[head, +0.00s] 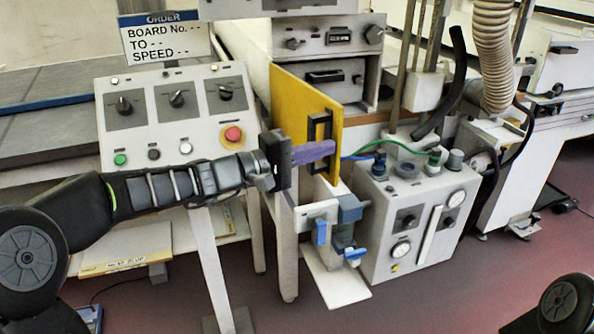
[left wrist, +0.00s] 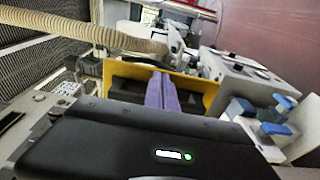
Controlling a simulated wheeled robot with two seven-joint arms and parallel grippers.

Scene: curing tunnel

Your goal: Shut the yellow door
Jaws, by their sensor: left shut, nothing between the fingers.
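The yellow door (head: 288,97) is an upright panel that stands out at an angle from the front of the grey cabinet, so it looks open. It carries a black bracket-like handle (head: 313,168) on its face. My left gripper (head: 328,149) has purple fingers that are shut and empty. They overlap the handle in the head view, and I cannot tell whether they touch it. In the left wrist view the shut fingers (left wrist: 162,92) point at the dark handle area, with the yellow door (left wrist: 208,86) around them. My right gripper is not in view.
A control panel with knobs and a red button (head: 233,134) stands left of the door. Open floor (head: 480,285) shows at the lower right.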

